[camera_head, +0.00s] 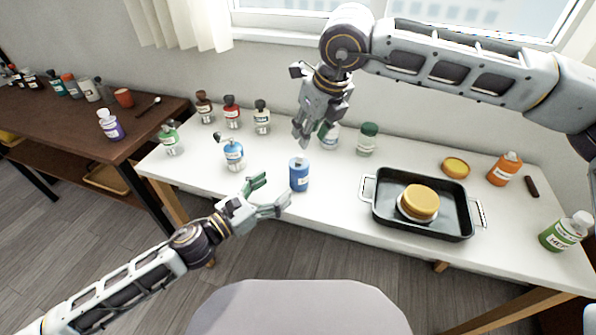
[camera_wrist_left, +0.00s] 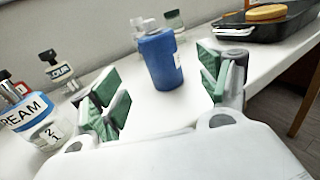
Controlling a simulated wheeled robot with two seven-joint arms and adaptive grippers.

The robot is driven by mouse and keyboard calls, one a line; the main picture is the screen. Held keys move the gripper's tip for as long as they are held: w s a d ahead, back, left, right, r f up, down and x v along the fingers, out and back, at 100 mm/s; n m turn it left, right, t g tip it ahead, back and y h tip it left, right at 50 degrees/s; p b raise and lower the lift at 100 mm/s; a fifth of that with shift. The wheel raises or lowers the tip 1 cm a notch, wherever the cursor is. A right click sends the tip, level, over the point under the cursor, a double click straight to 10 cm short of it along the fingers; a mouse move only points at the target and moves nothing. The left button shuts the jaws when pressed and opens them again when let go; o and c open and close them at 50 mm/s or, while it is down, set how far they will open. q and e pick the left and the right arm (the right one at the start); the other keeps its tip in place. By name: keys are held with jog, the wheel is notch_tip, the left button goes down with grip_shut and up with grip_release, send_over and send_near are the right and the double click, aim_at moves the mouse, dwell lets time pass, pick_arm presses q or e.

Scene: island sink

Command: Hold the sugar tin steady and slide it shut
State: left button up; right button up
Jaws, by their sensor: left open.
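A blue-and-white jar (camera_head: 232,155) stands left of the tin. Several small jars stand behind, including a green-lidded one (camera_head: 367,139). A black baking tray (camera_head: 380,205) holding a yellow-topped tin (camera_head: 420,200) lies to the right. A brown table (camera_head: 60,125) is at far left.

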aim_at(291, 176)
pick_arm(q)
jog(key=shift+x, duration=4.65)
jog(key=shift+c, duration=0.3)
jog(key=c, duration=1.1)
